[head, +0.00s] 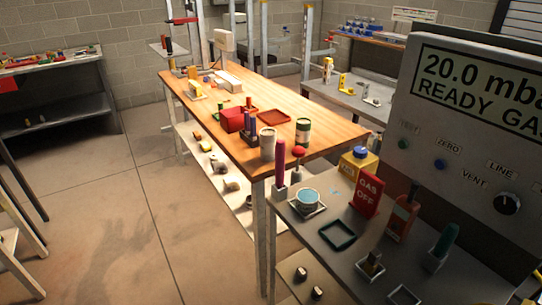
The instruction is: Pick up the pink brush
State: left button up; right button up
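A tall pink upright piece (281,158) that looks like the pink brush stands in a small grey holder at the near left corner of the grey bench (330,262). Its bristles cannot be made out. It is just in front of the wooden table's near end. Neither of my grippers is in the head view.
A round blue-topped container (307,199) stands right of the pink piece, with a green square tray (338,235) and a red GAS OFF sign (367,195) beyond. A large gauge panel (470,130) blocks the right. The wooden table (290,88) holds cans and boxes. Floor (100,220) at left is clear.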

aim_at(280, 147)
jog(key=i+j+z, duration=0.1)
jog(key=i+j, duration=0.25)
jog(key=i+j+z, duration=0.1)
jog(key=i+j, duration=0.25)
jog(key=j, duration=0.25)
